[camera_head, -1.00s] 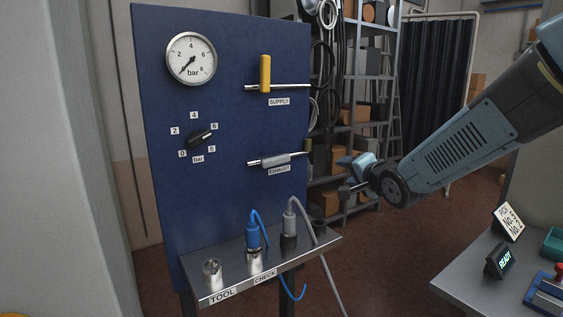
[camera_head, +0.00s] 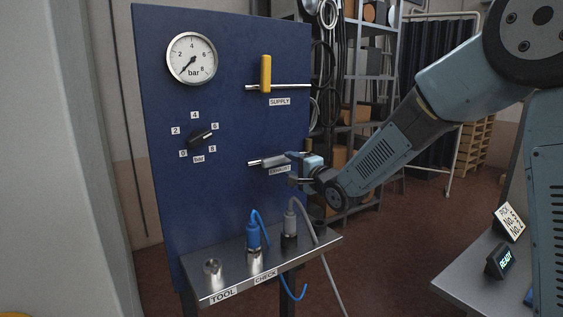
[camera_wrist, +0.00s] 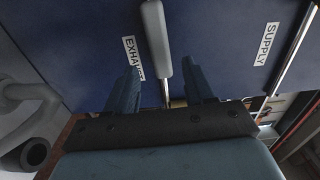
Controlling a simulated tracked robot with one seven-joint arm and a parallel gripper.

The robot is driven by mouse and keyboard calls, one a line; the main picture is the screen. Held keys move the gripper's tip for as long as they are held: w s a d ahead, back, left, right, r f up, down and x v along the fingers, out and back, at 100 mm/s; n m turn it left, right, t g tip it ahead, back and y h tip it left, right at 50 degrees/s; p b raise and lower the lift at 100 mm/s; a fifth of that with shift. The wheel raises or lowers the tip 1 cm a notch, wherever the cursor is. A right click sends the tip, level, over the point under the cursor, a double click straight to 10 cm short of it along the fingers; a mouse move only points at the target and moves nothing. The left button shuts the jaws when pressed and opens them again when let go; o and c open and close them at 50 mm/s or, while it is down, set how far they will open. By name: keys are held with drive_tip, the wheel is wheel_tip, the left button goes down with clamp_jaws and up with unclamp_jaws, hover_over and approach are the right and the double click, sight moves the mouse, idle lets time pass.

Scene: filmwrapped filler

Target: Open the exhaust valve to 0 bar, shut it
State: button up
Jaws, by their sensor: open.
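The exhaust valve's grey handle (camera_head: 274,161) lies along its horizontal pipe on the blue panel, above the EXHAUST label. In the wrist view the grey handle (camera_wrist: 157,42) runs between and beyond my two fingertips. My gripper (camera_head: 295,168) is at the right end of this handle, fingers toward the panel. The fingers of my gripper (camera_wrist: 161,70) are apart, one on each side of the handle, with gaps. The pressure gauge (camera_head: 192,58) at the panel's top left has its needle pointing to the lower left, below the 2.
The yellow supply handle (camera_head: 266,73) stands upright across its pipe above. A black selector knob (camera_head: 201,138) sits left of the exhaust valve. A metal shelf (camera_head: 225,285) below holds blue and grey hose plugs. A side table (camera_head: 470,285) with a READY display stands right.

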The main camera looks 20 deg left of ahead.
sight(284, 161)
drive_tip(key=shift+x, duration=3.2)
clamp_jaws()
drive_tip(key=shift+w+d+f, duration=0.1)
drive_tip(key=shift+d+f, duration=0.05)
drive_tip(key=shift+d, duration=0.15)
